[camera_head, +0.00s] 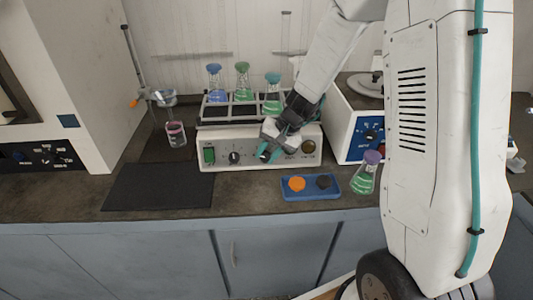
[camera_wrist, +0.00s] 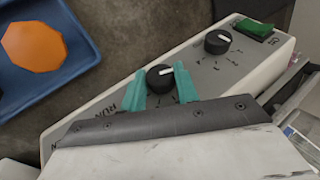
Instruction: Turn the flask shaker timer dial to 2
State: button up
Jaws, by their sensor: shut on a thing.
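The flask shaker (camera_head: 220,133) stands on the counter, with flasks of blue, green and teal liquid on its top rack. Its front panel has a green switch (camera_head: 209,155), a left dial (camera_head: 234,157) and a second dial to its right. My gripper (camera_head: 268,152) is at this second dial and mostly hides it in the head view. In the wrist view the teal fingers sit on either side of this black dial (camera_wrist: 158,77), shut on it. Its white pointer mark points up and right in that picture. The other dial (camera_wrist: 217,41) is free.
A blue tray (camera_head: 310,194) with an orange and a dark piece lies in front of the shaker. A flask with a purple stopper (camera_head: 365,174) stands right of it. A dark mat (camera_head: 157,186) lies left. A white device with a blue panel (camera_head: 368,137) stands right.

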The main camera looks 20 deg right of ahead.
jog(key=shift+s, duration=0.1)
dwell(0.3)
jog(key=o, duration=1)
jog(key=shift+c, duration=0.2)
jog(key=v, duration=0.7)
jog(key=shift+d+r, duration=0.25)
jog(key=shift+d, duration=0.1)
jog(key=shift+s, duration=0.1)
